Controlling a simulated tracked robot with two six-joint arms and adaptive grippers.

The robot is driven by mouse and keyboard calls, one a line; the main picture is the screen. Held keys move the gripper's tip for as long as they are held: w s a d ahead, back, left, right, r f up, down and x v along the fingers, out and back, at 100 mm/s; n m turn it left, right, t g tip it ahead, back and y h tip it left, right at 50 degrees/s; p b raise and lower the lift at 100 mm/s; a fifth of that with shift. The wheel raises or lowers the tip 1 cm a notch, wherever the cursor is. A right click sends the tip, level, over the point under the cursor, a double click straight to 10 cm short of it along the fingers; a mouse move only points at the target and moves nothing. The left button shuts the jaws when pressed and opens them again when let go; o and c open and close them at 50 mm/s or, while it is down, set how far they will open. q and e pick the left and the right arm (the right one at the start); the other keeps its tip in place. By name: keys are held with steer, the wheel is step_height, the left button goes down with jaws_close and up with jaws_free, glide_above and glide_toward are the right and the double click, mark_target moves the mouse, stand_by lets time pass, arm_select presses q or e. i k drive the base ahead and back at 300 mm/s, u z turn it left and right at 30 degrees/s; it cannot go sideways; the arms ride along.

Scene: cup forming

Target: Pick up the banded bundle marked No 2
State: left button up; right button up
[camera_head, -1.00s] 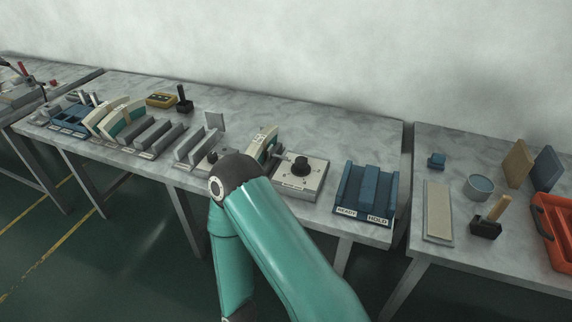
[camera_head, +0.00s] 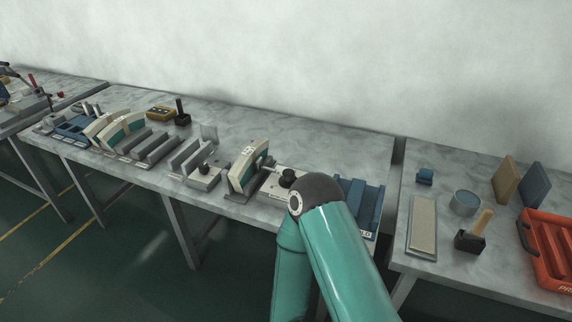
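Three curved bundles in cream and teal stand on the long grey bench. Two stand side by side at the left, a left one (camera_head: 100,126) and a right one (camera_head: 124,130). A third bundle (camera_head: 246,169) stands upright near the bench's middle and has small dark marks on its pale top. The marks are too small to read, so I cannot tell which is No 2. My teal arm rises from the bottom right of centre, its dark joint in front of the bench. Neither gripper shows.
A box with a black knob (camera_head: 272,184) stands right of the third bundle. A blue rack (camera_head: 372,207) is partly behind my arm. Grey slotted blocks (camera_head: 150,146) stand left of it. The right bench holds a tin (camera_head: 465,203), an orange crate (camera_head: 535,262) and a pale slab (camera_head: 423,224).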

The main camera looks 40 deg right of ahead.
mark_target(244, 168)
steer(key=z, duration=0.45)
steer(key=i, duration=1)
steer(key=u, duration=0.05)
